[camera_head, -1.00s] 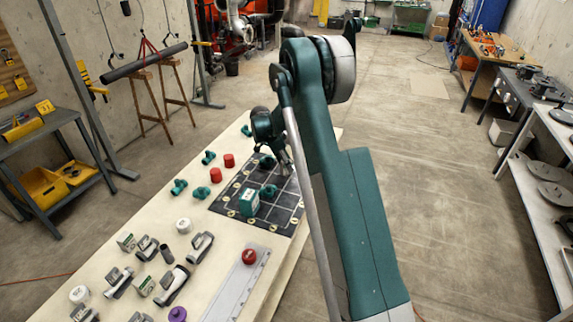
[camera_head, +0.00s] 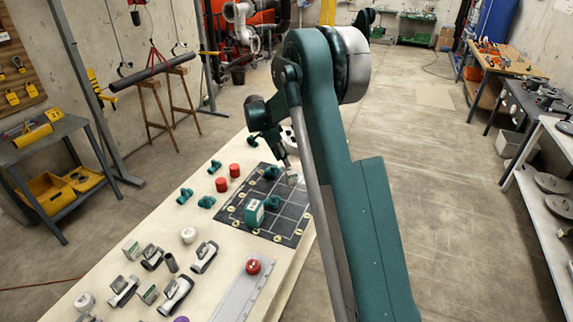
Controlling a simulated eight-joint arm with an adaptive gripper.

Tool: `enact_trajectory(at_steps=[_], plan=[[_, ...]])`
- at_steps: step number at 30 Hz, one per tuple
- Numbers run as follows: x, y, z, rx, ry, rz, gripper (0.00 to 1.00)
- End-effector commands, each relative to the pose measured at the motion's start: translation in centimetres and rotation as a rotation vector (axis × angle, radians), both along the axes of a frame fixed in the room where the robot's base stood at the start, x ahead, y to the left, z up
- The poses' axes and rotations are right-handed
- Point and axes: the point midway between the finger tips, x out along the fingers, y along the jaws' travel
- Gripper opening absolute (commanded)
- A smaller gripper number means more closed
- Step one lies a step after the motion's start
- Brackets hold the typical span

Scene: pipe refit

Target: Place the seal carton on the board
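The black gridded board (camera_head: 289,212) lies on the pale table. A teal-and-white carton (camera_head: 254,213) stands on the board's near left part. A small pale, greenish box-like item (camera_head: 292,178) is at the board's far right, just under my gripper (camera_head: 286,161). It may be another carton; its label is too small to read. I cannot tell whether my fingers touch it or whether it rests on the board. My arm covers the board's right edge. The fingers are too small to show open or shut. Teal pipe fittings (camera_head: 273,201) also lie on the board.
Red caps (camera_head: 221,184) and teal fittings (camera_head: 206,202) lie left of the board. Grey-white valves (camera_head: 176,290), small cartons (camera_head: 132,250) and a white cap (camera_head: 189,235) fill the near left table. A grey rail (camera_head: 236,295) with a red knob (camera_head: 253,266) lies in front.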

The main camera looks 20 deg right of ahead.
Motion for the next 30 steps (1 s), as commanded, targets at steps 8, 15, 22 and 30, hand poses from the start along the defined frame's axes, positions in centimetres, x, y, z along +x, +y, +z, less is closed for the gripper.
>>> enact_trajectory(at_steps=[8, 15, 22, 30], plan=[[0.0, 0.5, 1.2, 0.000, 0.000, 0.000, 0.35], [0.0, 0.5, 1.2, 0.000, 0.000, 0.000, 0.35], [0.0, 0.4, 1.2, 0.000, 0.000, 0.000, 0.35], [-0.4, 0.6, 1.8, 0.003, -0.001, 0.013, 0.35]])
